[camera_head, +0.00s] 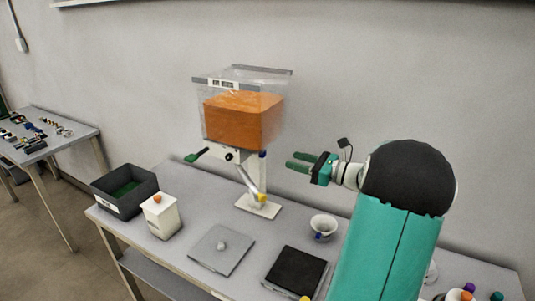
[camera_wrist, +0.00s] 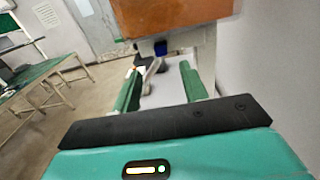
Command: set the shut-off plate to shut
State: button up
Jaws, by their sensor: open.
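A clear canister (camera_head: 240,75) holding an orange block of contents (camera_head: 243,118) stands on a white stand at the back of the table. A green-ended handle (camera_head: 196,155) sticks out to the left under it; it looks like the shut-off plate's grip, but I cannot tell its setting. A grey angled lever (camera_head: 247,180) hangs below the canister. My gripper (camera_head: 291,160) is open and empty, to the right of the stand and apart from it. In the wrist view, the orange canister (camera_wrist: 180,14) is ahead, above the gap between my fingers (camera_wrist: 162,90).
The wall is close behind. A second table (camera_head: 50,140) stands left.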

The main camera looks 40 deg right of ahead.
jog(key=x, duration=1)
jog(key=shift+s, duration=0.1)
grip_shut()
